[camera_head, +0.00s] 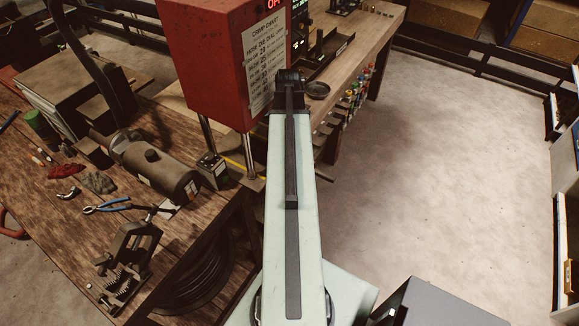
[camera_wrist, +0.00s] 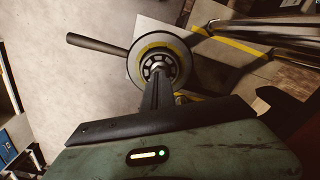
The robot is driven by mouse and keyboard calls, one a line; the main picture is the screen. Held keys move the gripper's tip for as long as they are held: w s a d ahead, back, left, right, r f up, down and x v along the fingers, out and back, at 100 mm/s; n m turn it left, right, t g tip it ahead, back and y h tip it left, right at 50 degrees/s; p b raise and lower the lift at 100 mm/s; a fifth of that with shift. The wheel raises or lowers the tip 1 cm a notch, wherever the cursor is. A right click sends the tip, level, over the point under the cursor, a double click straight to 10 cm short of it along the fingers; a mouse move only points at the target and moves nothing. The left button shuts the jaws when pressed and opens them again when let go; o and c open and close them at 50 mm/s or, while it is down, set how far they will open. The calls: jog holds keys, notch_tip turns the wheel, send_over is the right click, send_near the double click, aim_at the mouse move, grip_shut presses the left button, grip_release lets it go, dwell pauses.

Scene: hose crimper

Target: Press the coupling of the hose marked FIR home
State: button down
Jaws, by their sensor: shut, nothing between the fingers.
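A red crimping machine (camera_head: 215,60) with a crimp chart (camera_head: 268,62) on its side stands on the bench in the head view. In the wrist view a round grey part (camera_wrist: 159,62) with a yellow ring and a segmented centre faces me. A dark rod (camera_wrist: 97,43) sticks out from it to the left. My gripper (camera_wrist: 159,74) is shut and empty, its fingertips overlapping the centre of the round part in the picture; I cannot tell whether they touch it. In the head view my arm hides the gripper. I cannot make out a hose or coupling marked FIR.
A wooden bench (camera_head: 180,236) at left carries a grey cylindrical motor (camera_head: 160,172), blue-handled pliers (camera_head: 108,206) and a dark vise-like tool (camera_head: 128,262). Several coloured pieces (camera_head: 354,96) line the far bench's edge. Open floor (camera_head: 450,150) lies to the right.

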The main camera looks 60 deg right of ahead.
jog(key=shift+r+p, duration=3.1)
jog(key=shift+f, duration=0.1)
